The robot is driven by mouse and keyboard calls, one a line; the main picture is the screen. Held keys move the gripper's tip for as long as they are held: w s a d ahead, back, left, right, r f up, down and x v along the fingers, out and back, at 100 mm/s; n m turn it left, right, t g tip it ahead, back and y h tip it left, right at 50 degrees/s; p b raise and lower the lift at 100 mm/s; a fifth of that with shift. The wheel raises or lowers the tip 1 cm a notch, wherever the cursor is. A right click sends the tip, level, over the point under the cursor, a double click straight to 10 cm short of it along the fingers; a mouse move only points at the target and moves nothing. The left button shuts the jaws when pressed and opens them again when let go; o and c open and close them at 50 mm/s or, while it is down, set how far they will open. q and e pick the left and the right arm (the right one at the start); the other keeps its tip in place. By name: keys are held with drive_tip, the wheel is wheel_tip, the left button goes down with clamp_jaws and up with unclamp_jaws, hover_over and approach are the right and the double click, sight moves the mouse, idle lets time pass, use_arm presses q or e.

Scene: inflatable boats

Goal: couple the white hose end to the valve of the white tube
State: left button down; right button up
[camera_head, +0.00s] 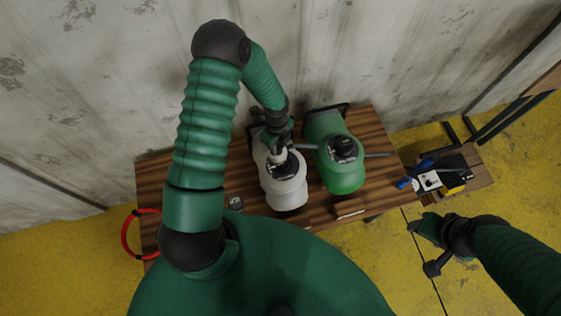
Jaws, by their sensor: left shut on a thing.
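The white tube (287,195) lies on the wooden table with its rounded end toward me. Its valve (283,169) is a dark fitting on top, partly covered by my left gripper. My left gripper (278,150) reaches down over the tube from behind. It is shut on a small pale piece, apparently the white hose end (277,156), just above or at the valve; I cannot tell whether they touch. My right gripper (428,248) is empty, with its fingers apart, off the table's right side over the yellow floor.
A green tube (345,178) with a dark valve lies right beside the white one. A red ring-shaped hose (127,236) hangs at the table's left edge. A small stand at right holds a white-and-black device (428,181). A pale stick (350,214) lies near the front edge.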

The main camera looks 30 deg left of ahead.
sight(282, 154)
use_arm(q)
drive_tip(key=shift+d+r, duration=0.2)
drive_tip(key=shift+d, duration=0.45)
drive_tip(key=shift+d+f, duration=0.1)
drive_tip(key=shift+d, duration=0.25)
drive_tip(key=shift+f+b, duration=0.2)
drive_tip(key=shift+b, duration=0.1)
drive_tip(key=shift+a+f, duration=0.1)
drive_tip(key=shift+f, duration=0.15)
drive_tip(key=shift+s+a+f+b, duration=0.1)
drive_tip(key=shift+a+f+b, duration=0.2)
drive_tip(key=shift+f+b, duration=0.45)
drive_tip(key=shift+d+r, duration=0.2)
drive_tip(key=shift+d, duration=0.3)
drive_tip(key=shift+d+f, duration=0.25)
drive_tip(key=shift+f, duration=0.1)
drive_tip(key=shift+a+f, duration=0.1)
drive_tip(key=shift+a, duration=0.3)
use_arm(e)
drive_tip(key=shift+d+f, duration=0.25)
drive_tip(key=shift+f, duration=0.35)
drive_tip(key=shift+d+f, duration=0.2)
drive_tip(key=shift+f, duration=0.4)
use_arm(q)
drive_tip(key=shift+d, duration=0.1)
use_arm(e)
drive_tip(key=shift+d, duration=0.1)
